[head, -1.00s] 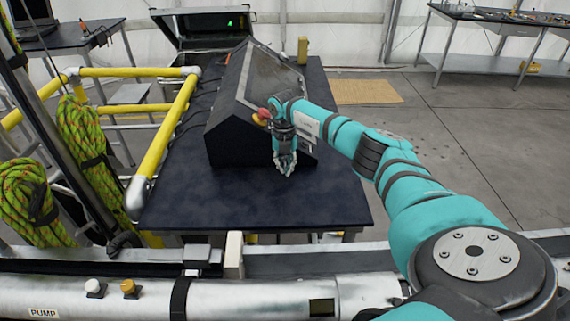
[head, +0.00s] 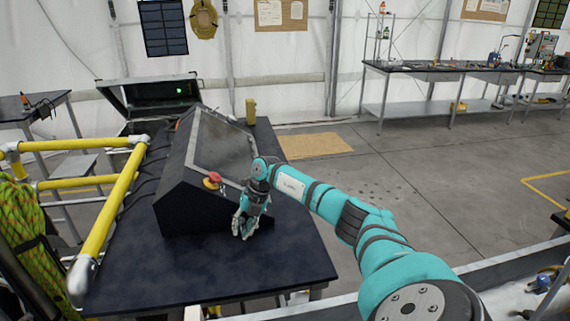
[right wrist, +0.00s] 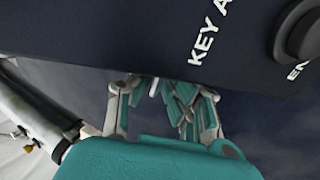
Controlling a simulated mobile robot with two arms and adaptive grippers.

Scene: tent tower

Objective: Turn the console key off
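The console (head: 177,215) is a dark box with a sloped screen on the table. The console key cannot be made out in either view. In the right wrist view a dark console face (right wrist: 110,35) fills the top, with white lettering starting "KEY A" (right wrist: 207,45) and a black round knob (right wrist: 302,35) at the right edge. My right gripper (head: 241,232) hangs down in front of the console's right front corner. In the right wrist view its fingers (right wrist: 165,98) are below the lettering, partly overlapped by the dark face; their opening is unclear. My left gripper is out of view.
A red mushroom button (head: 212,181) stands on the console just left of my right wrist. The dark table (head: 200,275) is bare in front. Yellow railings (head: 105,220) stand at the left. An open case (head: 150,100) is behind. Floor is clear at the right.

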